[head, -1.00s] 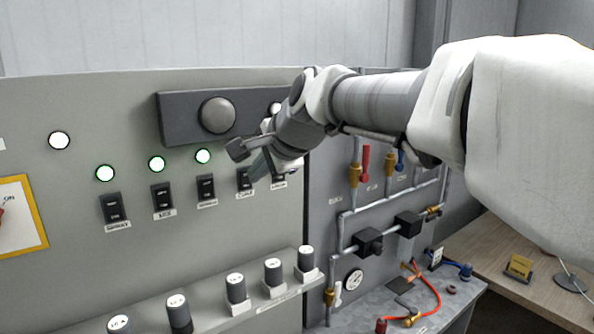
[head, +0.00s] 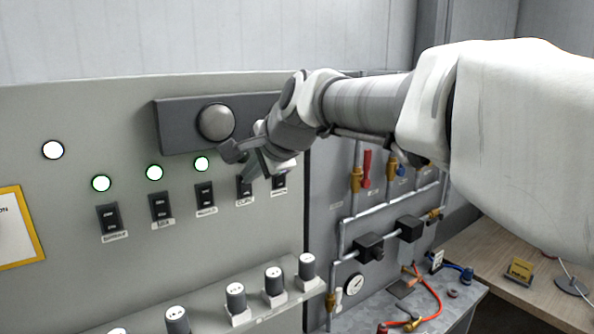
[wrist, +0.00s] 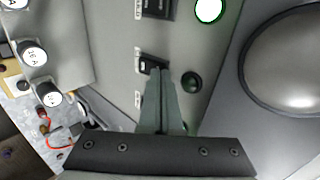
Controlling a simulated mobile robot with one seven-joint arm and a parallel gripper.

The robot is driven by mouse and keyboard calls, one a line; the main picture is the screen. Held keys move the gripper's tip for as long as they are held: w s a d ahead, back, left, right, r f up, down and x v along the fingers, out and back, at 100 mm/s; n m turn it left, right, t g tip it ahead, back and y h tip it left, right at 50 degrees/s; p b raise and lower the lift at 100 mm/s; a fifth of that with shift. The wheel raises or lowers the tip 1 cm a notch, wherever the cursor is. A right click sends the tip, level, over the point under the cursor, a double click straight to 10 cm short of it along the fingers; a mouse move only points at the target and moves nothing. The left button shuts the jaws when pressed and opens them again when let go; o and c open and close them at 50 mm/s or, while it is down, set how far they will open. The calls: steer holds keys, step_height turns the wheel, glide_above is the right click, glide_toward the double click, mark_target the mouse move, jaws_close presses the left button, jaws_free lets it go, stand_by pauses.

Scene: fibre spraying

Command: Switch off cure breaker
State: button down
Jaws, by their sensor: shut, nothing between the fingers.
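The cure breaker (head: 243,188) is the fourth black rocker switch in the row, with a white label under it; my gripper partly covers it. In the wrist view the breaker (wrist: 152,65) lies at my fingertips and is partly hidden. Beside it a dark green lamp (wrist: 191,82) is unlit. My gripper (head: 254,173) is shut and empty, with its fingertips over or against the breaker; I cannot tell if they touch. The shut fingers also show in the wrist view (wrist: 163,85). The rocker's position is not clear.
Other breakers stand left, such as the third one (head: 204,196) with its lit lamp (head: 201,163), and one right (head: 279,182). A large grey dome (head: 216,122) on a dark plate sits just above my gripper. Several knobs (head: 235,297) line the ledge below. Pipes and valves (head: 369,247) are to the right.

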steer(key=shift+s+r, duration=0.1)
steer(key=shift+r+p, duration=0.7)
steer(key=shift+p, duration=0.05)
steer(key=shift+d, duration=0.1)
